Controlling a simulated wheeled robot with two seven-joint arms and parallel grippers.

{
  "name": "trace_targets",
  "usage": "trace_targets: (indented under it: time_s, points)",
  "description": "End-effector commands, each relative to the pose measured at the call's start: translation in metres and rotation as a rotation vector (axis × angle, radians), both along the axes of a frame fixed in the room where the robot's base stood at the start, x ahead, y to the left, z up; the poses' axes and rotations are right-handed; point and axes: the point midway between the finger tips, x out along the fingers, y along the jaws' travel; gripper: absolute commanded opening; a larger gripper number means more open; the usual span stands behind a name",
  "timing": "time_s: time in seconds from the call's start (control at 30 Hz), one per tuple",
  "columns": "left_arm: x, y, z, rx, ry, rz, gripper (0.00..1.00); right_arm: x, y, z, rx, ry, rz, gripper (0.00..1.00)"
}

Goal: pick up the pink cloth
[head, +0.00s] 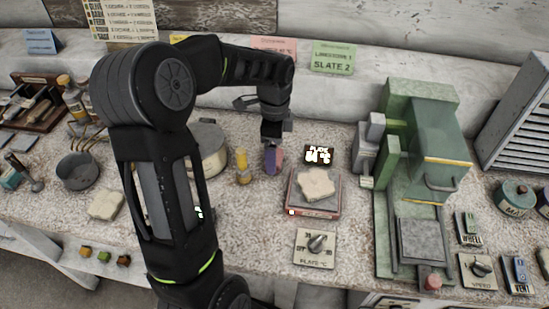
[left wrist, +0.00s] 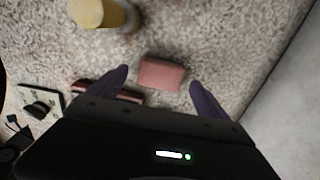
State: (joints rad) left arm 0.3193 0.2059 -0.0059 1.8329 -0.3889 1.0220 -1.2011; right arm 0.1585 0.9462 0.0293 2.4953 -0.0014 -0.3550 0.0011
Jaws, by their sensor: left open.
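The pink cloth (left wrist: 161,73) looks like a small folded block lying on the speckled worktop in the left wrist view. My left gripper (left wrist: 158,84) is open, its purple fingers to either side of the cloth in that view, with a gap to each. I cannot tell how high the fingertips are above the worktop. In the head view my left gripper (head: 272,160) points down near the middle of the worktop, and it largely hides the cloth there. My right gripper is in neither view.
A yellow bottle (head: 242,167) stands close left of my gripper and shows in the left wrist view (left wrist: 98,12). A hot plate (head: 332,210) with a pale lump (head: 317,184) sits close right. A green press (head: 420,150) stands farther right. A round pot (head: 207,150) is left.

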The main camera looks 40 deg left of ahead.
Motion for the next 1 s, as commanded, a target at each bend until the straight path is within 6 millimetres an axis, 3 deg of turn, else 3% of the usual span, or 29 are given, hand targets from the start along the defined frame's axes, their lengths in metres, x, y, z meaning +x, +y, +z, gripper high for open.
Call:
trace_targets:
  time_s: [0.13, 0.7, 1.0]
  points:
    - [-0.0007, 0.0000, -0.0118, 0.000, 0.002, 0.000, 0.89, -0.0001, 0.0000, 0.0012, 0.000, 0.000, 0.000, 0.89]
    - [-0.0001, 0.0000, -0.0116, 0.000, 0.000, 0.000, 0.89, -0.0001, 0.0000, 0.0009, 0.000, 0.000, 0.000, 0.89]
    - [-0.0001, 0.0000, -0.0116, 0.000, 0.000, 0.000, 0.65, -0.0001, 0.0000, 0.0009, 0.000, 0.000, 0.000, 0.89]
